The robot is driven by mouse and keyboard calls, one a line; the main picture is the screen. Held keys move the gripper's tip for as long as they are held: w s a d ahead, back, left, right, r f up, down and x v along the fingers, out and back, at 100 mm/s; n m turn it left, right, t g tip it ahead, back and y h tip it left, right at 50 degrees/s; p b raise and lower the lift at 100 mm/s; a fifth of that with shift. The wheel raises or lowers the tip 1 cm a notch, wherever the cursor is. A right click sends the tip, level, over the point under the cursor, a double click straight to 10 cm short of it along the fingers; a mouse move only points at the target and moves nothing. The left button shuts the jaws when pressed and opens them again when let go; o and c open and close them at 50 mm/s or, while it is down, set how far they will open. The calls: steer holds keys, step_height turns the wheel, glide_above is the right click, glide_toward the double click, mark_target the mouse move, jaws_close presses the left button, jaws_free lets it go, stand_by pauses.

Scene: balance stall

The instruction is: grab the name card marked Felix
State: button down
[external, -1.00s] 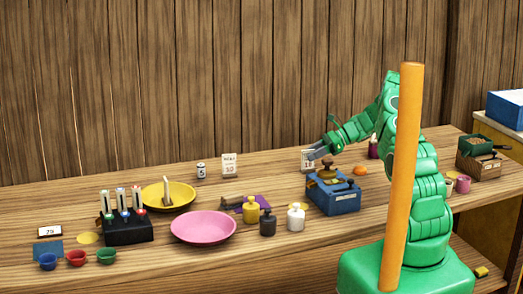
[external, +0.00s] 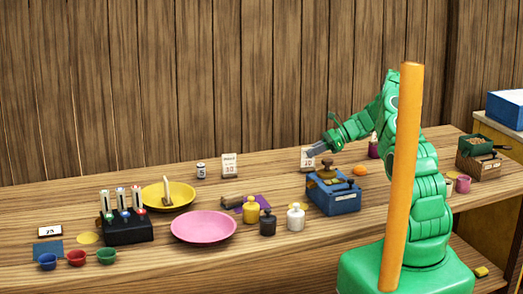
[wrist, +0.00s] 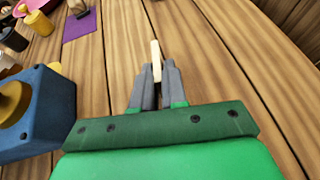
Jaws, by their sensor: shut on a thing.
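My gripper (external: 314,150) is over the right half of the table, behind the blue box. It is shut on a small pale upright card (external: 306,158). In the wrist view the card (wrist: 156,58) shows edge-on, as a thin cream strip between the closed fingers (wrist: 157,75). The writing on this card is too small to read as a name. Another white upright card (external: 229,165) stands further left at the back of the table, and its name is also not legible. I cannot tell whether the held card touches the table.
The blue box (external: 345,203) with knobs stands just in front of my gripper; it also shows at the left of the wrist view (wrist: 50,112). An orange object (external: 360,170) lies to the right. Several weights, a pink plate (external: 203,238) and a yellow dish (external: 181,192) stand further left.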

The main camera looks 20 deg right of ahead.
step_height(320, 180, up, 2)
steer(key=shift+r, duration=0.25)
steer(key=s+r, duration=1)
steer(key=s, duration=0.4)
steer(key=shift+a, duration=0.3)
